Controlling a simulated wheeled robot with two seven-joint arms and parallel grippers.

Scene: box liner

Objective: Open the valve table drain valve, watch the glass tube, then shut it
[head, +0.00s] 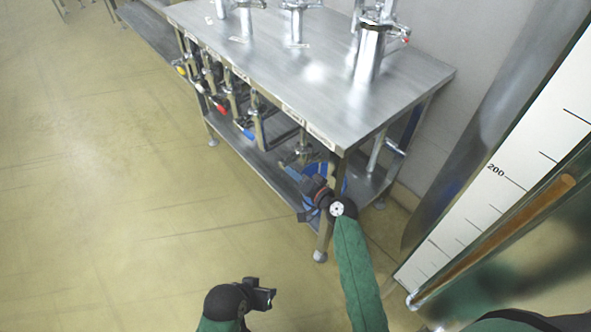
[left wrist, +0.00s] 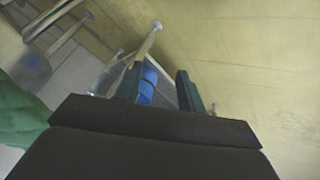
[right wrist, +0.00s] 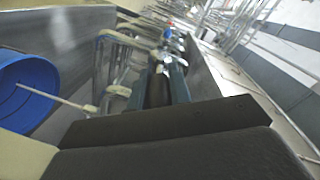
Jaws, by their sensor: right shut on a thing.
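The steel valve table (head: 320,70) stands at the upper middle of the head view. The drain valve (head: 303,153) sits under its near corner. My right gripper (head: 296,176) is there, shut on what seems to be the valve's handle. The right wrist view shows a dark piece (right wrist: 158,88) between its fingers; the fingers hide most of it, so I cannot tell the valve's position. My left gripper (head: 264,293) is open and empty above the floor.
Other valves with yellow (head: 182,70), red (head: 220,107) and blue (head: 248,133) handles line the table's left edge. A blue bucket (right wrist: 25,92) stands near the valve. Table legs (head: 324,240) are close to my right arm. The floor at left is clear.

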